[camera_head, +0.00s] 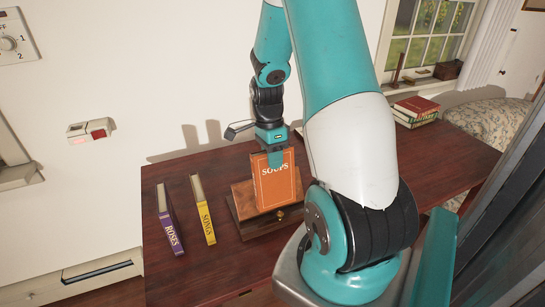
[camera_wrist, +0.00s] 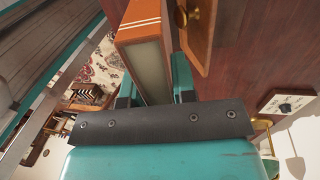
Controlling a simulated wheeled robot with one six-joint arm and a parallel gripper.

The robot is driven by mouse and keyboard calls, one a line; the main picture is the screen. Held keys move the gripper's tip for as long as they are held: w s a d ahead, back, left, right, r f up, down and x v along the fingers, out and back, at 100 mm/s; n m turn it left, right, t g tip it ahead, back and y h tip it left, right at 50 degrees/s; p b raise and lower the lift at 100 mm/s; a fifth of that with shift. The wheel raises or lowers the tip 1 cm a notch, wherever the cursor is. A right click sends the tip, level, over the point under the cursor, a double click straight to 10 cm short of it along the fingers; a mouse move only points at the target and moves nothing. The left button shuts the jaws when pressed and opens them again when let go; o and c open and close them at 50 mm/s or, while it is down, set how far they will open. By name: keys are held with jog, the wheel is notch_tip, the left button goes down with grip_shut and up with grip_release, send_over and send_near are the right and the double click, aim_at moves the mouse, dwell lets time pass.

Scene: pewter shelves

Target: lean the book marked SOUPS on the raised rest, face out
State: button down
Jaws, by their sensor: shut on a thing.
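My gripper (camera_head: 274,152) is shut on the book's top edge from above. In the wrist view the book (camera_wrist: 144,45) sits between the fingers of my gripper (camera_wrist: 155,90), and part of the rest (camera_wrist: 200,40) with a brass knob shows beside it. My arm hides the area right of the rest.
A purple ROSES book (camera_head: 171,225) and a yellow SONGS book (camera_head: 206,218) stand on the dark table (camera_head: 190,265) left of the rest. A stack of books (camera_head: 417,108) lies at the back right. The table's front left is clear.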

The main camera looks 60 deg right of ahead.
aim_at(272, 172)
jog(key=shift+f+b, duration=1.3)
jog(key=shift+f, duration=1.15)
jog(key=c, duration=0.8)
grip_release()
jog(key=shift+c, duration=0.2)
notch_tip(272, 172, up, 17)
jog(key=w+d, duration=0.1)
jog(key=w, duration=0.1)
jog(key=shift+w+d, duration=0.35)
jog(key=shift+w, duration=0.05)
